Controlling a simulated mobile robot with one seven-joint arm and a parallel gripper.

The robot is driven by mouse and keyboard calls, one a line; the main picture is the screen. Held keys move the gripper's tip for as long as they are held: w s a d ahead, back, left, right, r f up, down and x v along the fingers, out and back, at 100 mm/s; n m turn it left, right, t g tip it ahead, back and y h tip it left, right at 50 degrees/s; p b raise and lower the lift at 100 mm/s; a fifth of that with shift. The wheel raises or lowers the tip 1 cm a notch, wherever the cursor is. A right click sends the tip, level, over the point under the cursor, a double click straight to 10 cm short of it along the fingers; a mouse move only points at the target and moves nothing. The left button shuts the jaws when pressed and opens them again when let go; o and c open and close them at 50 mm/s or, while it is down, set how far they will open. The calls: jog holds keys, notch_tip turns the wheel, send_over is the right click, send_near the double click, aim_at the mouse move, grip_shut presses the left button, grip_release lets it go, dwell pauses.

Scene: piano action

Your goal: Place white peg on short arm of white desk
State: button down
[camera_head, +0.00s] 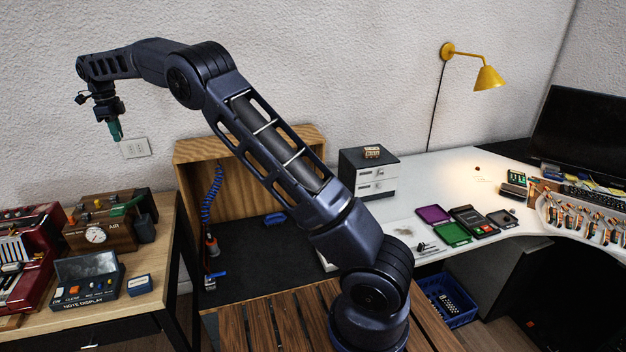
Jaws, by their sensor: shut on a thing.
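My gripper (115,131) hangs at the far left end of my raised arm, pointing down in front of the wall, high above the wooden table. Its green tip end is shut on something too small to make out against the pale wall. I cannot pick out the white peg in this view. The white desk (440,170) stands at the right, well apart from my gripper, and bends along a curved front edge. I cannot tell for sure which of its parts is the short arm.
The wooden table (185,235) at left holds a brown box with a dial (97,232) and a note display (88,280). A black-topped bench (250,255) stands in the middle. The desk carries a small drawer unit (375,180), coloured trays (433,214) and a monitor (590,125).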

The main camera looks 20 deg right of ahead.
jog(key=w+d+m, duration=0.2)
jog(key=w+d, duration=0.4)
jog(key=d, duration=1)
jog(key=w+d+m, duration=0.3)
jog(key=w+d, duration=0.3)
jog(key=d, duration=1)
jog(key=w+d+m, duration=0.2)
jog(key=w+d, duration=0.5)
jog(key=d, duration=0.9)
jog(key=s+d+m, duration=0.2)
jog(key=d, duration=1.2)
jog(key=s+d+m, duration=0.2)
jog(key=d, duration=1.3)
jog(key=m, duration=0.7)
send_over(414, 198)
notch_tip(414, 198, down, 42)
jog(key=shift+s+r, duration=0.15)
